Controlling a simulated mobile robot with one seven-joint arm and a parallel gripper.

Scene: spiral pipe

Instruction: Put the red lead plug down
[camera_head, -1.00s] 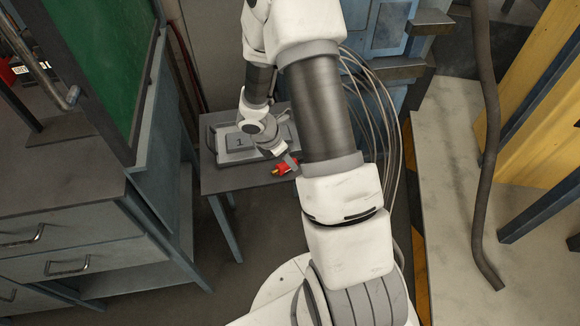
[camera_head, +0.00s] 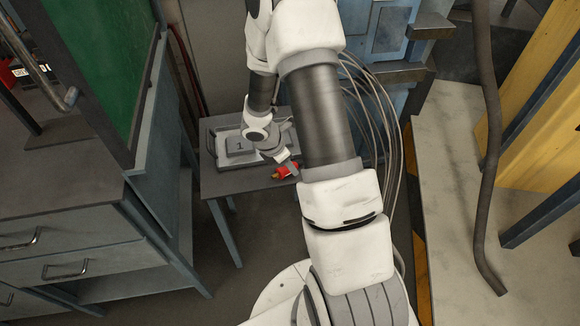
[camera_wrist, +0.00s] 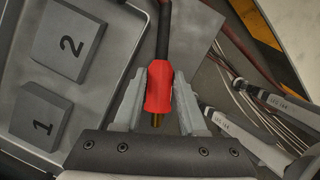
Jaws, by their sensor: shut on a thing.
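The red lead plug (camera_wrist: 158,88) lies between the two fingers of my gripper (camera_wrist: 160,105) in the wrist view. It has a brass tip at its lower end and a dark cable leaving its upper end. My gripper is shut on it. In the head view the red plug (camera_head: 285,172) shows at my gripper (camera_head: 290,168), over the front right part of a small grey table (camera_head: 232,182). I cannot tell whether the plug touches the table top.
A grey tray with blocks marked 1 (camera_wrist: 42,117) and 2 (camera_wrist: 69,38) is left of my gripper in the wrist view. A drawer cabinet (camera_head: 75,215) stands left of the table; bare table top lies in front of the tray.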

